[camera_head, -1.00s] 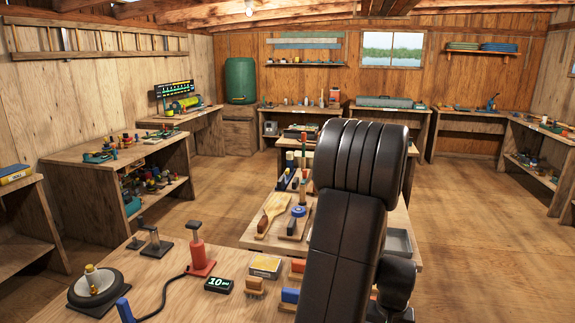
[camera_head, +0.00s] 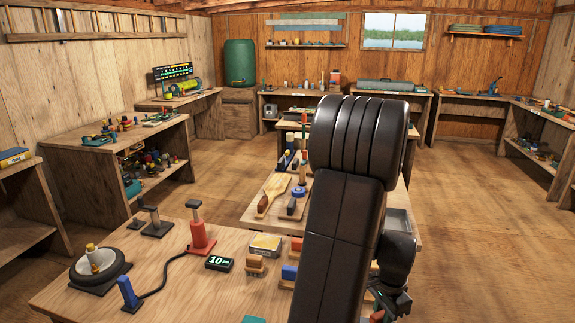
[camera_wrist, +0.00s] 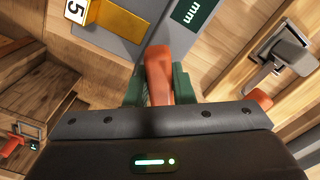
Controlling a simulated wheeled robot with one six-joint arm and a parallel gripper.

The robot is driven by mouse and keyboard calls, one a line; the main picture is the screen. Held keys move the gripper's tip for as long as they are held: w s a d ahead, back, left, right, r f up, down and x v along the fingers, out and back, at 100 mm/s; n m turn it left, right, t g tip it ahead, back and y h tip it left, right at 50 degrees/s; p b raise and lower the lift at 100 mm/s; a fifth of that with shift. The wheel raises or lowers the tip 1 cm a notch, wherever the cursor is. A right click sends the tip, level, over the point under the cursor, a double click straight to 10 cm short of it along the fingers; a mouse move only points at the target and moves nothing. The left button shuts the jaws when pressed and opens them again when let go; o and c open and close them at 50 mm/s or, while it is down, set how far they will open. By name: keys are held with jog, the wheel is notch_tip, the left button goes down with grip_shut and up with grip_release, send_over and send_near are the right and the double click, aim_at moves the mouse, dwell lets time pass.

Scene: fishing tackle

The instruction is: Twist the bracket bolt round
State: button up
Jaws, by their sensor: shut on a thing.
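My gripper (camera_wrist: 157,88) has green fingers shut on an orange-red handle-like piece (camera_wrist: 159,68), which points up in the wrist view. In the head view my gripper (camera_head: 386,302) shows only partly at the lower right, behind my dark arm, with a bit of red at it. A grey metal bracket-like fitting (camera_wrist: 284,52) sits on wood at the right of the wrist view, apart from my fingers. I cannot tell if it carries the bracket bolt, and I cannot make out a bolt elsewhere.
The near bench holds a red stand (camera_head: 199,236), a display (camera_head: 219,263) and brushes. My arm hides the middle right. Open floor (camera_head: 470,200) lies to the right.

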jog(key=o, duration=1.2)
jog(key=shift+o, duration=0.2)
notch_tip(320, 180, up, 7)
jog(key=p, duration=0.5)
